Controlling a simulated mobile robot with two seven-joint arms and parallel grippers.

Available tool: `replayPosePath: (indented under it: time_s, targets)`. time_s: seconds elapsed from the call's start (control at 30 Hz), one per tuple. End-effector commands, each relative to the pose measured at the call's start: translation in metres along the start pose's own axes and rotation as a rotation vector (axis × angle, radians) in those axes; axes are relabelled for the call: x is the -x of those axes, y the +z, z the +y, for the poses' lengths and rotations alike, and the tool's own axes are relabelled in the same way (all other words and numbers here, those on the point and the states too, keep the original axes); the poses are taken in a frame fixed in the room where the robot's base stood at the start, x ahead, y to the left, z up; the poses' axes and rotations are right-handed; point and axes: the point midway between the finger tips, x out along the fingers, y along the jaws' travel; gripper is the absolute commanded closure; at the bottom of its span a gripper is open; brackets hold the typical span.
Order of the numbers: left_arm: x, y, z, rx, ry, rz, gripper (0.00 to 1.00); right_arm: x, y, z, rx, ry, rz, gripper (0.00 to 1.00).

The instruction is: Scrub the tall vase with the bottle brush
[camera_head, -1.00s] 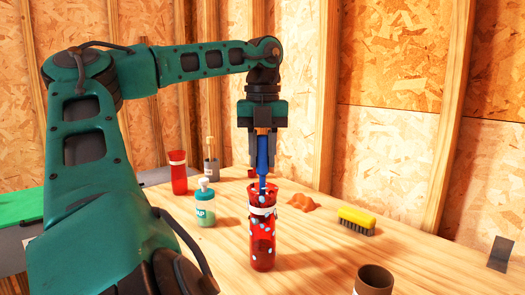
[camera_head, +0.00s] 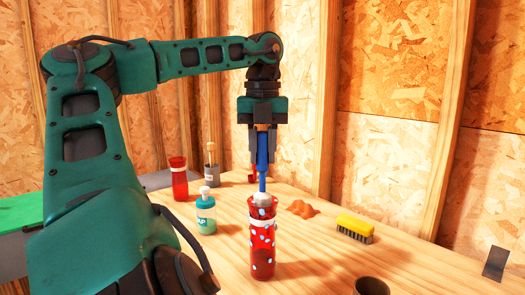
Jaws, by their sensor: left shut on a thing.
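The tall vase (camera_head: 262,247) is red with a white band and pale, suds-like spots, and stands upright on the wooden table. My left gripper (camera_head: 263,158) points straight down above it and is shut on the bottle brush (camera_head: 263,173) by its blue handle. The brush hangs upright, with its whitish head showing at the vase's mouth. The lower end of the head is hidden by the rim or inside the vase. My right gripper is out of view.
A soap bottle (camera_head: 206,213) stands left of the vase. Behind it are another red vase (camera_head: 179,180) and a grey holder (camera_head: 212,174). An orange-brown lump (camera_head: 301,208) and a yellow scrub brush (camera_head: 355,228) lie to the right. A brown cylinder (camera_head: 371,287) stands at the front.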

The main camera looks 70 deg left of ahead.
Motion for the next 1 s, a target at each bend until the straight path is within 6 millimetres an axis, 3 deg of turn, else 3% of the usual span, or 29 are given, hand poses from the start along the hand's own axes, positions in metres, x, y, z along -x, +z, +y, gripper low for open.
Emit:
replayPosePath:
  time_s: [0.37, 0.8, 1.0]
  targets:
    - [-0.003, 0.000, 0.000, -0.001, 0.000, 0.000, 1.00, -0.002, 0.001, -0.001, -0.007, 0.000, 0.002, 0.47]
    - [-0.041, 0.000, 0.000, -0.001, 0.001, 0.000, 1.00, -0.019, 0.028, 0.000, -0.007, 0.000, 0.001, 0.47]
    - [-0.045, 0.000, 0.000, -0.001, 0.000, 0.000, 1.00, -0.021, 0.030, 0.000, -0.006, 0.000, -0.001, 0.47]
